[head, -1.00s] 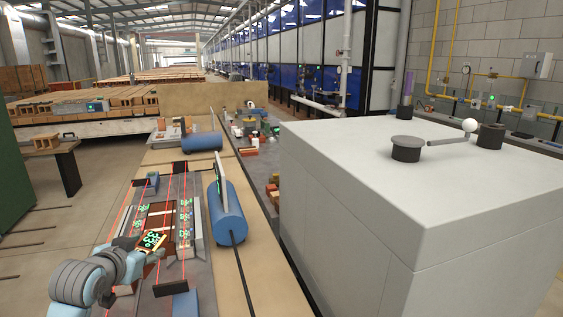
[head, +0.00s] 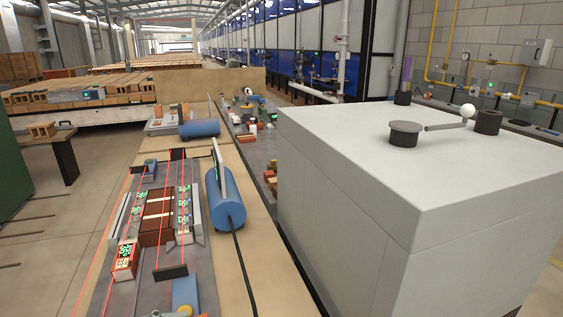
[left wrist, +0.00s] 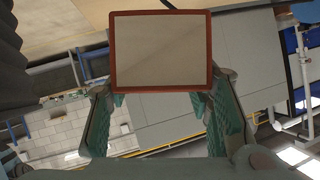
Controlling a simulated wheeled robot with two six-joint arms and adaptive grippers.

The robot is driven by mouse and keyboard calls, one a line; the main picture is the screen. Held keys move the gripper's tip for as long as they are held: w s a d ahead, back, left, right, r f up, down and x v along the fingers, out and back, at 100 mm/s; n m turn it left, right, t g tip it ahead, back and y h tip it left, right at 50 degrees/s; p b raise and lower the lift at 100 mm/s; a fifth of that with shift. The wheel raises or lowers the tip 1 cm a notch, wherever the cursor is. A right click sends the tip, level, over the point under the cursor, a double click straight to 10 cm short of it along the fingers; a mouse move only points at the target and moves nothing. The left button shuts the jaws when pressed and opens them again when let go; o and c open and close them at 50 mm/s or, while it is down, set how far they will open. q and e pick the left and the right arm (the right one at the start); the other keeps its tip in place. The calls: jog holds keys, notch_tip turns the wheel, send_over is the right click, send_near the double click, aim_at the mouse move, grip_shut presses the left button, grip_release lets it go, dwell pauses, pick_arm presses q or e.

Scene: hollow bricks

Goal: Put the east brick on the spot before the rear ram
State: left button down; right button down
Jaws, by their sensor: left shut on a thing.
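In the left wrist view my left gripper (left wrist: 160,110) has its two teal fingers closed on a reddish-brown brick (left wrist: 160,52) with a pale grey face. In the head view only a small bluish-grey part of my left arm shows at the bottom edge, and the held brick cannot be made out. Dark plates stand at the rear (head: 178,154) and front (head: 170,272) of the bed; which parts are rams is unclear. Bricks with green-lit marks stand in a left column (head: 125,262) and a right column (head: 183,215). My right gripper is not in view.
Red lines run along the grey bed around a brown middle block (head: 157,217). A blue cylinder (head: 225,200) lies right of the bed and another (head: 199,130) lies behind. A large grey cabinet (head: 350,230) fills the right side.

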pick_arm(q)
jog(key=shift+s+f, duration=0.15)
jog(key=shift+f, duration=0.15)
jog(key=w+r+n+t+y+p, duration=0.2)
jog(key=w+r+n+p, duration=0.2)
jog(key=w+r, duration=1.15)
jog(key=n+t+y+p, duration=0.2)
jog(key=n+t+y, duration=0.1)
jog(key=n+y, duration=0.6)
send_over(234, 278)
notch_tip(234, 278, down, 9)
jog(key=h, duration=0.1)
jog(key=shift+n, duration=0.3)
notch_tip(234, 278, down, 19)
jog(key=b, duration=0.3)
jog(key=shift+r, duration=0.15)
